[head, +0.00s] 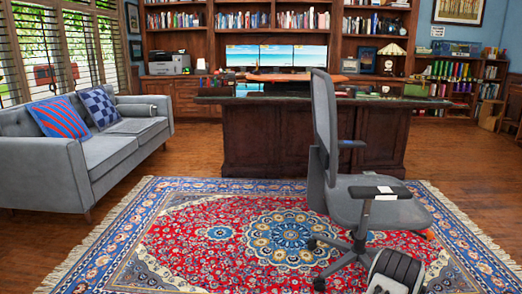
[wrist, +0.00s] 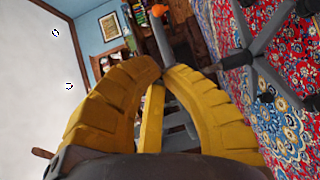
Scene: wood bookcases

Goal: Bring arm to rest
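My gripper (wrist: 162,72) shows in the wrist view as two thick, ribbed yellow fingers. Their tips come together, with nothing visible held between them. The wrist picture is rolled on its side. The legs of the grey office chair (wrist: 262,68) show beyond and to the right of the fingers. I cannot make out my gripper's fingers in the head view.
In the head view the grey office chair (head: 325,130) stands close at right on the red and blue rug (head: 190,235). A dark wooden desk (head: 262,140) is behind it. A grey sofa (head: 60,165) is at left. The rug's left half is clear.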

